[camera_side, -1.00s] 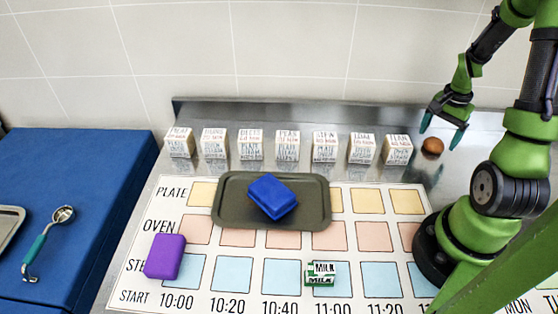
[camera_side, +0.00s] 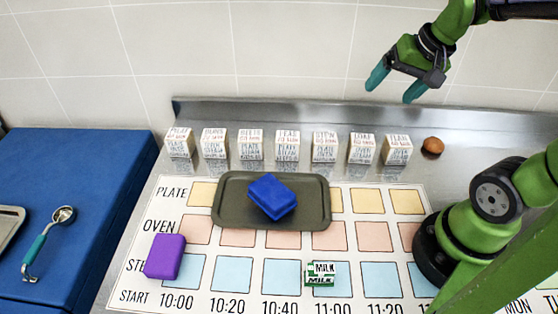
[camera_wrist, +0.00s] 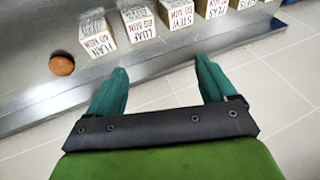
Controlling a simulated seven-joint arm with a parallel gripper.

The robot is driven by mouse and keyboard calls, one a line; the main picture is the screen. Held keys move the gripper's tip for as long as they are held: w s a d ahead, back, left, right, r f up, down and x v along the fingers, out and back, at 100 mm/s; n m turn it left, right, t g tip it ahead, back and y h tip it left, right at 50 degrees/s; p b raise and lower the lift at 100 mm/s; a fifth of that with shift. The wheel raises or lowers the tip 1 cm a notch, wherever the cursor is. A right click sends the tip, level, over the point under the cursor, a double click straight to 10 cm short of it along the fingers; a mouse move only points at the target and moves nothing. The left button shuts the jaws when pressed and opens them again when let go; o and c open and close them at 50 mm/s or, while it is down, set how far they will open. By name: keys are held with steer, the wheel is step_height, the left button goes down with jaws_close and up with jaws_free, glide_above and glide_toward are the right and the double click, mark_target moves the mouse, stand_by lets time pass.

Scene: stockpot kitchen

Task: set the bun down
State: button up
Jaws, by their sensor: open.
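The bun (camera_side: 433,145) is small, round and brown. It rests on the steel counter at the back right, just right of the row of labelled blocks. It also shows in the wrist view (camera_wrist: 61,64), at the left. My gripper (camera_side: 392,87) is open and empty, raised above the back edge of the counter, up and to the left of the bun. In the wrist view my two teal fingers (camera_wrist: 160,82) are spread apart with nothing between them.
Several white labelled blocks (camera_side: 325,147) stand in a row left of the bun. A dark tray (camera_side: 230,212) holds a blue block (camera_side: 272,196) on the printed chart (camera_side: 200,291). Bare counter surrounds the bun.

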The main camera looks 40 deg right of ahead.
steer(key=s+a+r+n+t+y, duration=0.2)
steer(key=a+n, duration=0.3)
steer(key=a, duration=0.5)
steer(key=shift+s+r, duration=0.35)
steer(key=shift+s, duration=0.15)
